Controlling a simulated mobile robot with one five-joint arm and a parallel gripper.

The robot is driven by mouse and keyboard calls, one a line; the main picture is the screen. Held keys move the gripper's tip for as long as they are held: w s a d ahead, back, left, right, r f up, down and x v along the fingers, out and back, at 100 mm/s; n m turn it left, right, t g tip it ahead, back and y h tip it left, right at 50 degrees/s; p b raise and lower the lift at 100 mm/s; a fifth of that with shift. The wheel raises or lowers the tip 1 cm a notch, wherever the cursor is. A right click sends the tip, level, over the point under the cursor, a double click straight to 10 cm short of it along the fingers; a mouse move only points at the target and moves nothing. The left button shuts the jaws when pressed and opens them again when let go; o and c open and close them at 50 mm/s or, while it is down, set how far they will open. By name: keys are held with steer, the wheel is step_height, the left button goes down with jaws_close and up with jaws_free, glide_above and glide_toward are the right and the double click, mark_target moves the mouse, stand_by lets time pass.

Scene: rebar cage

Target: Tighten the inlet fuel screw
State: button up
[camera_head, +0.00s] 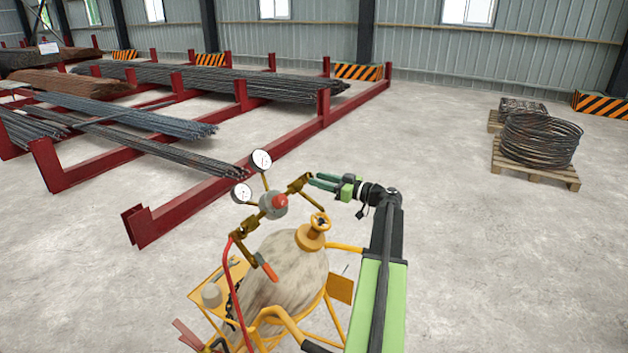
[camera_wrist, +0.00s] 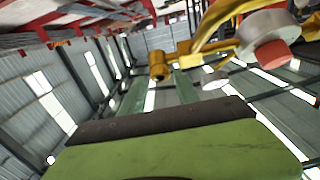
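A regulator with a grey body and red knob (camera_head: 279,202) and two round white gauges stands on top of a worn beige tank (camera_head: 285,270). Its brass end fitting (camera_head: 299,183) points up and right toward my gripper. My green gripper (camera_head: 313,181) is beside this fitting, with its two fingers apart. In the wrist view, the brass fitting (camera_wrist: 158,66) shows between the tips of the fingers (camera_wrist: 160,82); I see no clear contact. The grey regulator body (camera_wrist: 265,32) is at the upper right there. Which part is the inlet fuel screw is not marked.
A yellow cart frame (camera_head: 340,289) surrounds the tank. Red racks (camera_head: 160,222) with rebar stand at the left. A wire coil (camera_head: 540,140) lies on a pallet at the right. The middle floor is clear.

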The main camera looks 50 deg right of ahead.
mark_target(309, 177)
steer(key=shift+x, duration=1.05)
jaws_close()
steer(key=shift+a, duration=0.1)
steer(key=shift+s+m+h, duration=0.1)
steer(key=shift+m+h, duration=0.2)
steer(key=shift+m, duration=0.1)
steer(key=shift+a+r+m+h+p, duration=0.15)
steer(key=shift+m+h+p, duration=0.3)
steer(key=shift+m+h, duration=1)
steer(key=shift+a+m+h+p, duration=0.3)
steer(key=shift+m+h, duration=0.55)
steer(key=shift+m, duration=1.1)
steer(key=shift+d+m+h, duration=0.15)
steer(key=shift+m+h, duration=0.15)
